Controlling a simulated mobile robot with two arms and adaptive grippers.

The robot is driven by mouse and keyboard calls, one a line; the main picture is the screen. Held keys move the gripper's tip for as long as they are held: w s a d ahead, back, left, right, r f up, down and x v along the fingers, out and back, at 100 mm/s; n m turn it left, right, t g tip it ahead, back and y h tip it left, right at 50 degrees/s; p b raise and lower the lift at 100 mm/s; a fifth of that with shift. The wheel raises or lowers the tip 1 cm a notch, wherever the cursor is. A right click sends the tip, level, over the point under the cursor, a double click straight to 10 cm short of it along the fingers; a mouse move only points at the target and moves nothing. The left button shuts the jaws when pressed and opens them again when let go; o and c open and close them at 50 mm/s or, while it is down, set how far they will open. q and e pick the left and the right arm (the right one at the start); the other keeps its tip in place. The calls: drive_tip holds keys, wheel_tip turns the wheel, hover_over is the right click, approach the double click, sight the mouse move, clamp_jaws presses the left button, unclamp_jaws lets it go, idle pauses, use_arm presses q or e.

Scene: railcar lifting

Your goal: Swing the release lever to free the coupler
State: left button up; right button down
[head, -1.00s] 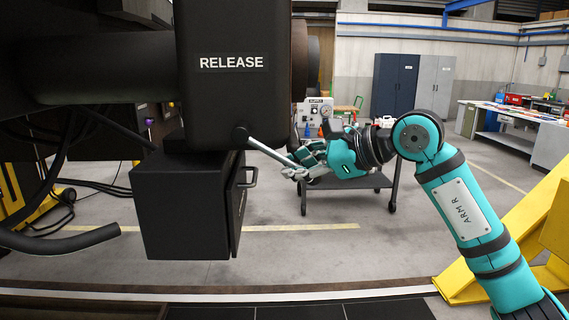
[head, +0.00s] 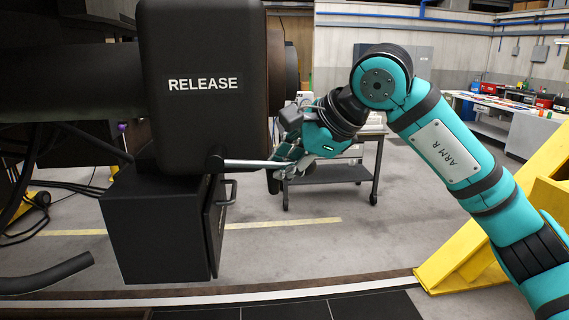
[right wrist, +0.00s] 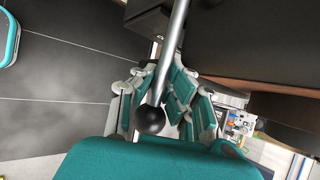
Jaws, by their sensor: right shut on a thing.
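The release lever (head: 245,163) is a silver rod on a dark pivot at the lower part of the black coupler housing (head: 200,50), which is marked RELEASE. The rod points right and is close to level in the head view. My right gripper (head: 285,168) is shut on the lever near its outer end. In the right wrist view the rod (right wrist: 176,42) runs down between the fingers (right wrist: 165,100) to a black ball knob (right wrist: 150,119). My left gripper is not in view.
A black box (head: 160,230) with a handle hangs below the housing. A dark cart (head: 330,173) stands behind my gripper. A yellow frame (head: 480,240) stands at the right, near my right arm. A workbench (head: 520,125) is at the back right.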

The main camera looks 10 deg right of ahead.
drive_tip(key=c, duration=1.4)
unclamp_jaws()
drive_tip(key=shift+r, duration=0.1)
drive_tip(key=shift+o, duration=0.3)
drive_tip(key=v, duration=1.2)
